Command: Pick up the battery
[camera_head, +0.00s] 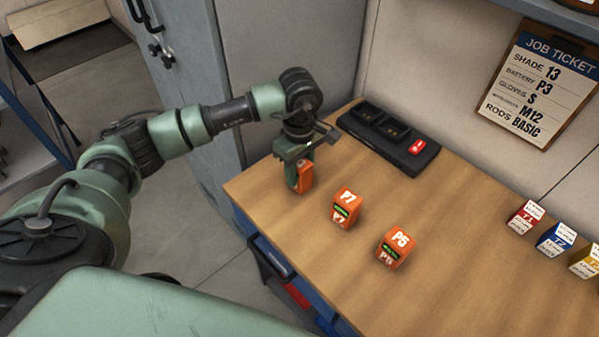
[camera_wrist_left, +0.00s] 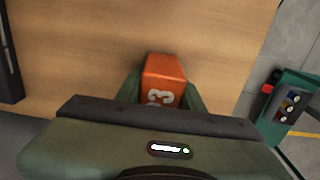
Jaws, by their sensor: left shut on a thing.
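An orange battery (camera_head: 304,178) is between the fingers of my left gripper (camera_head: 297,172), at the left end of the wooden bench. In the left wrist view the battery (camera_wrist_left: 163,80) shows a white "3" mark, partly hidden by the gripper body. The left gripper (camera_wrist_left: 165,95) is shut on it, with one green finger on each side. I cannot tell whether the battery touches the bench. Two other orange batteries stand to the right, one marked P7 (camera_head: 346,208) and one marked P5 (camera_head: 396,248). My right gripper is not in view.
A black charger (camera_head: 388,138) with several bays and a red light lies at the back of the wooden bench (camera_head: 420,200). Red (camera_head: 524,217), blue (camera_head: 556,239) and yellow (camera_head: 585,261) boxes stand at the right. A job ticket (camera_head: 543,88) on the wall reads battery P3. A grey cabinet (camera_head: 285,45) stands behind my arm.

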